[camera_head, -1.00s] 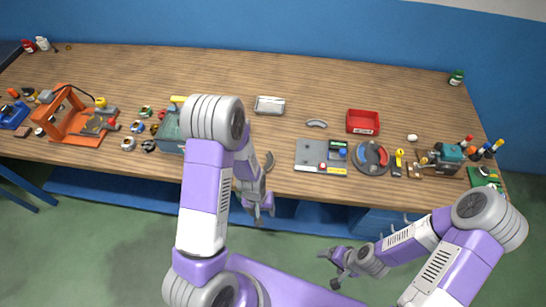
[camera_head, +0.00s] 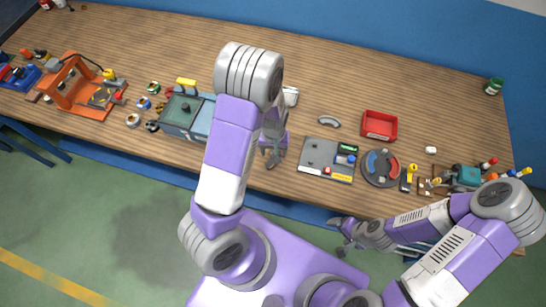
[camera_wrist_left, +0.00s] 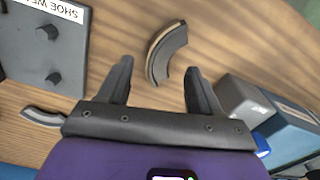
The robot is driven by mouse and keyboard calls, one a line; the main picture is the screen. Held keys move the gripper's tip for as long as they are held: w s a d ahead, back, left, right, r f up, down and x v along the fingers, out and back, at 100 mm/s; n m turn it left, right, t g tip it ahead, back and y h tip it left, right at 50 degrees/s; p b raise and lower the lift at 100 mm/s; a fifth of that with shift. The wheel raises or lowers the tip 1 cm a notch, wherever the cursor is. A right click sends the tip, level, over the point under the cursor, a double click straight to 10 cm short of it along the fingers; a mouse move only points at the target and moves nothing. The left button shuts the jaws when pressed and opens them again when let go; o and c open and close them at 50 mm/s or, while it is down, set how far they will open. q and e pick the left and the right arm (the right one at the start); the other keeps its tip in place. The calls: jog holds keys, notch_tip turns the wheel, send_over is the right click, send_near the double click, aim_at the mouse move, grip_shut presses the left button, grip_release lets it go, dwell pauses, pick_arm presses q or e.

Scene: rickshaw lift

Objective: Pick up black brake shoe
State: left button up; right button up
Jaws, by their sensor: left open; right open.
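Nothing is between the fingers. In the head view my left gripper (camera_head: 272,156) hangs over the table's front part, and I cannot make out that shoe clearly there. A second, grey curved shoe (camera_head: 328,121) lies farther back; it also shows at the lower left of the wrist view (camera_wrist_left: 42,117). My right gripper (camera_head: 343,234) is open and empty, in front of the table edge.
A grey plate with pegs and a label (camera_wrist_left: 40,45) lies beside the dark shoe; it is also in the head view (camera_head: 316,158). A teal-blue bin (camera_head: 186,116) stands left of my left arm. A red tray (camera_head: 380,125) and a round red-grey dish (camera_head: 381,168) are to the right.

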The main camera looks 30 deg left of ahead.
pick_arm(q)
notch_tip(320, 180, down, 3)
jog(key=shift+f, duration=0.1)
jog(key=shift+c, duration=0.4)
grip_shut()
